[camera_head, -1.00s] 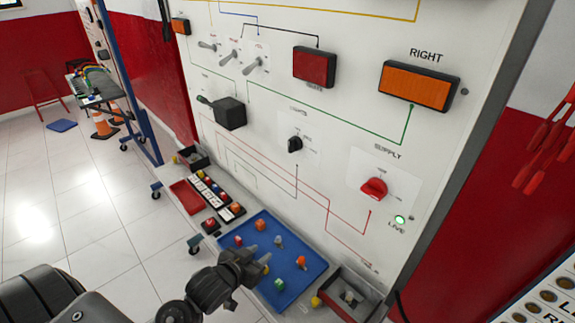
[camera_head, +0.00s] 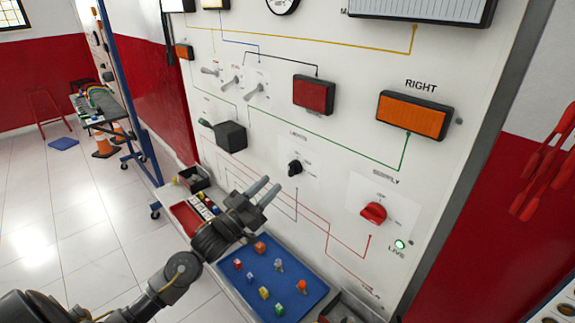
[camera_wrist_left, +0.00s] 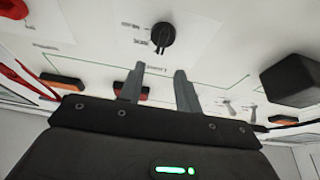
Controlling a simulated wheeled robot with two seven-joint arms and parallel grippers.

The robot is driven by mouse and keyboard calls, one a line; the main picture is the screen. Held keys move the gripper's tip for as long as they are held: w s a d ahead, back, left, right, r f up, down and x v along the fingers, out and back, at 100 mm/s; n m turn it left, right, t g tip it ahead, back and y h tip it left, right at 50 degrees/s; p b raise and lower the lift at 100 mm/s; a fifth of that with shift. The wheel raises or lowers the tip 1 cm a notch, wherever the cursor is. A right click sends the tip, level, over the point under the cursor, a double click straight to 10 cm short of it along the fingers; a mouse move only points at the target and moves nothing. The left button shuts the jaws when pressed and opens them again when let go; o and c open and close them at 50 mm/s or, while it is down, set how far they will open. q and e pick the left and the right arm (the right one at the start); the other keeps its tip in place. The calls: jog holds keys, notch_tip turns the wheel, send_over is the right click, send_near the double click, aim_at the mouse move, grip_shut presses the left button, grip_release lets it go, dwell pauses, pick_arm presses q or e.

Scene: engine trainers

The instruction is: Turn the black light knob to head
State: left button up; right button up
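The black light knob (camera_head: 295,168) sits on the white panel under the small "LIGHTS" label, left of the red supply knob (camera_head: 373,213). In the left wrist view the black knob (camera_wrist_left: 162,37) is ahead of the fingers and apart from them. My left gripper (camera_head: 264,189) is open, its two fingers pointing toward the panel, a little below and left of the black knob. In the left wrist view the gripper (camera_wrist_left: 158,80) has nothing between its fingers. The markings around the knob are too small to read. My right gripper is not in view.
A blue tray (camera_head: 240,286) with several small coloured parts lies on the shelf below the panel. A black box with a lever (camera_head: 231,136) juts out left of the knob. Toggle switches (camera_head: 254,91) and red (camera_head: 313,94) and orange (camera_head: 414,114) lamps are above.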

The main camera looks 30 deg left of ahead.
aim_at(289, 167)
pick_arm(q)
jog(key=p+x, duration=0.2)
jog(key=x, duration=0.5)
jog(key=shift+w+r, duration=0.1)
jog(key=shift+w, duration=0.05)
jog(key=shift+w+d+r+p, duration=0.1)
jog(key=shift+w+d+p, duration=0.1)
jog(key=shift+w+p, duration=0.2)
jog(key=c, duration=0.6)
grip_shut()
